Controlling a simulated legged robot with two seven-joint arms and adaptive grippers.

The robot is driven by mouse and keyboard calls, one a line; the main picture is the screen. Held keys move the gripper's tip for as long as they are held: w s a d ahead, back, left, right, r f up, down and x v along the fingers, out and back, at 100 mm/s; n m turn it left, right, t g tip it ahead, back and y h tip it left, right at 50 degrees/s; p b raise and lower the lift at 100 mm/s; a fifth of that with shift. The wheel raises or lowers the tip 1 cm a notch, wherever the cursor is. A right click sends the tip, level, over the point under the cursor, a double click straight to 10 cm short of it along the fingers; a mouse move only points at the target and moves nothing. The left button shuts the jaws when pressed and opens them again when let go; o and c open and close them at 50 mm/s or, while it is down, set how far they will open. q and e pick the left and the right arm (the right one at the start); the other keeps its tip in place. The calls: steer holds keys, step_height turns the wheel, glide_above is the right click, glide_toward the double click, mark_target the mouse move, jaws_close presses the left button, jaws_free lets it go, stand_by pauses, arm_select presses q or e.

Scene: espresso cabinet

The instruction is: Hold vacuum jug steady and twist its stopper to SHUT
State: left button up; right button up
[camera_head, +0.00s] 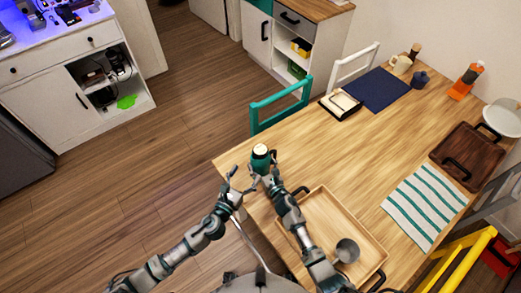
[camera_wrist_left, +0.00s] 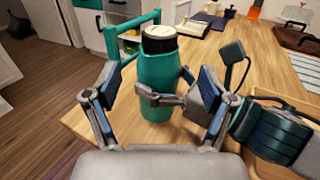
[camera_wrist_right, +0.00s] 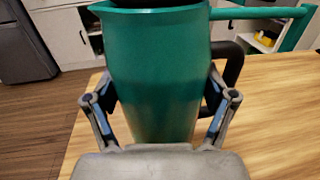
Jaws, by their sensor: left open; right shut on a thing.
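The vacuum jug (camera_head: 262,164) is teal and stands upright near the table's left edge. Its stopper (camera_wrist_left: 160,38) has a pale top and a dark rim; any marking is too small to read. My right gripper (camera_wrist_right: 160,112) is shut on the jug's body, which fills the right wrist view (camera_wrist_right: 155,60). The jug's black handle (camera_wrist_right: 234,66) is on the right there. My left gripper (camera_head: 236,183) is open beside the jug, on its left in the head view. In the left wrist view its fingers (camera_wrist_left: 155,90) are spread, with the jug beyond them and the stopper above.
A wooden tray (camera_head: 318,200) with a metal cup (camera_head: 347,250) lies close to the right of the jug. A teal chair (camera_head: 280,105) stands just behind the table edge. A striped cloth (camera_head: 425,205) and dark tray (camera_head: 467,155) lie farther right. The table's middle is clear.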

mark_target(257, 156)
arm_select(q)
steer(key=x, duration=1.1)
steer(key=shift+w+d, duration=0.15)
steer(key=shift+w, duration=0.15)
steer(key=c, duration=1.2)
